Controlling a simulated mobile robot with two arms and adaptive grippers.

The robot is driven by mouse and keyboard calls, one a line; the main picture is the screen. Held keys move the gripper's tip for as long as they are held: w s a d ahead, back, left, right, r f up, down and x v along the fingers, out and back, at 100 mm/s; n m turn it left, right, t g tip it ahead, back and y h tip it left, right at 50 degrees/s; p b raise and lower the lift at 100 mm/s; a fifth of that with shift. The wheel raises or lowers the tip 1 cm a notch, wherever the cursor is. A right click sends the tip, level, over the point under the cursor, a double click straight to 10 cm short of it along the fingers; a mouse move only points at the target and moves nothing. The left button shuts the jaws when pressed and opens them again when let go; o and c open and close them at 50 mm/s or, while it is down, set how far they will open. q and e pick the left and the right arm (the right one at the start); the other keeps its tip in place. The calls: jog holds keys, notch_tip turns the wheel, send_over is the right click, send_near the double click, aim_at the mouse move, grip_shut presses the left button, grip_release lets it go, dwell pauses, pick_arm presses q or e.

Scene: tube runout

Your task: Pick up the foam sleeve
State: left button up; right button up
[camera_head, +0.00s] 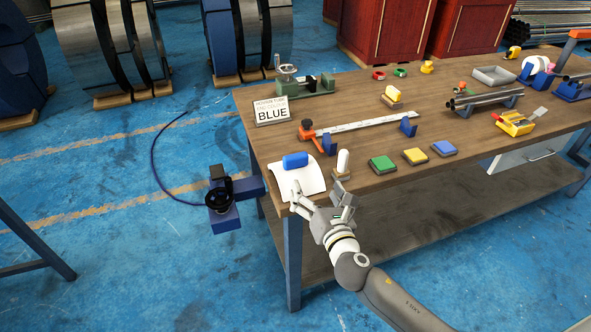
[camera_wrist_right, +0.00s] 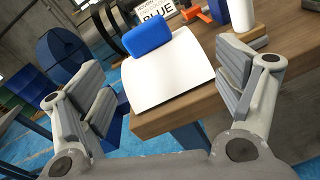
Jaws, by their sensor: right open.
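A blue rounded piece (camera_head: 295,160), which looks like the foam sleeve, lies on a white curved sheet (camera_head: 312,178) at the table's near left corner. In the right wrist view the blue piece (camera_wrist_right: 148,36) lies at the far edge of the white sheet (camera_wrist_right: 170,82). My right gripper (camera_head: 321,194) is open and empty at the table's near edge, just short of the sheet. In the right wrist view the open fingers (camera_wrist_right: 165,78) stand either side of the sheet, with the blue piece beyond them. My left gripper is not in view.
A white upright cylinder (camera_head: 342,161) stands close right of the sheet. Green (camera_head: 382,164), yellow (camera_head: 415,156) and blue (camera_head: 444,148) pads lie further right. A sign reading BLUE (camera_head: 272,110) and an orange-ended ruler (camera_head: 360,124) are behind. The table (camera_head: 440,185) has bare wood between them.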

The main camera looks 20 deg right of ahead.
aim_at(297, 161)
jog(key=w+n, duration=0.1)
jog(key=w, duration=0.1)
jog(key=w+a+n+y, duration=0.1)
jog(key=w, duration=0.1)
jog(key=w+r+n, duration=0.1)
jog(key=w+n, duration=0.1)
jog(key=w, duration=0.1)
jog(key=shift+a+t+y, duration=0.3)
jog(key=shift+t, duration=0.1)
jog(key=shift+w+d, duration=0.1)
jog(key=shift+w, duration=2.55)
jog(key=shift+c, duration=0.5)
jog(key=c, duration=1.1)
jog(key=shift+r, duration=0.1)
